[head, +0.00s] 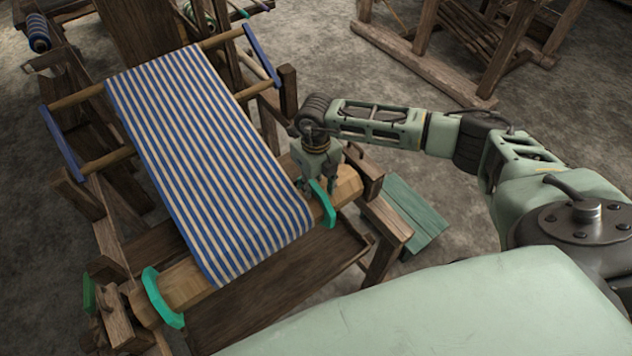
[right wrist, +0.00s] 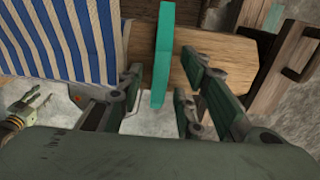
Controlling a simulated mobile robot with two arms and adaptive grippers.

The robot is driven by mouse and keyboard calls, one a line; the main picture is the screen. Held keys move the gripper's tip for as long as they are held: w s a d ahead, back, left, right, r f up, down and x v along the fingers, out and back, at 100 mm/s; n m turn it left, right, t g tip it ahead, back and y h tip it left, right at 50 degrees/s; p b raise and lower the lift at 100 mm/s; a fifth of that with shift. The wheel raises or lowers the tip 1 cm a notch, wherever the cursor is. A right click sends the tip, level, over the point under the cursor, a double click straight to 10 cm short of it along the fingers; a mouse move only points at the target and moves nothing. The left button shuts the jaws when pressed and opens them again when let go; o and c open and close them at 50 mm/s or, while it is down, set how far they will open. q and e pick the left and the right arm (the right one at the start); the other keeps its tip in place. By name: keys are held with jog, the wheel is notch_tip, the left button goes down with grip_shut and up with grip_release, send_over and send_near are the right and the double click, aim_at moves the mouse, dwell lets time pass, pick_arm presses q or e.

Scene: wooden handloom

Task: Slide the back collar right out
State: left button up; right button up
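A teal collar (head: 322,204) sits around the right part of the wooden beam (head: 347,185), just right of the striped cloth (head: 200,150). My right gripper (head: 320,188) is over this collar, pointing down. In the right wrist view the collar (right wrist: 161,55) stands between the two fingers of the right gripper (right wrist: 160,80), which are open with a gap on each side. A second teal collar (head: 160,298) is around the beam left of the cloth. What looks like my left gripper (right wrist: 35,103) shows small at the left edge of the right wrist view; its opening is unclear.
Bare beam shows right of the collar, up to a dark wooden bracket (head: 365,172). A teal-green bench (head: 415,213) stands right of the loom. Blue bars (head: 262,55) flank the cloth higher up. More wooden frames (head: 480,50) stand at the back right.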

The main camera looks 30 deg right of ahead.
aim_at(339, 178)
jog(key=shift+c, duration=0.6)
grip_shut()
jog(key=d+b, duration=0.1)
jog(key=d, duration=0.1)
jog(key=d+b, duration=0.1)
jog(key=d, duration=0.1)
jog(key=w+d+b, duration=0.1)
jog(key=d, duration=0.2)
jog(key=shift+d+f, duration=0.1)
jog(key=shift+d, duration=0.25)
jog(key=shift+r, duration=0.2)
jog(key=shift+w, duration=0.1)
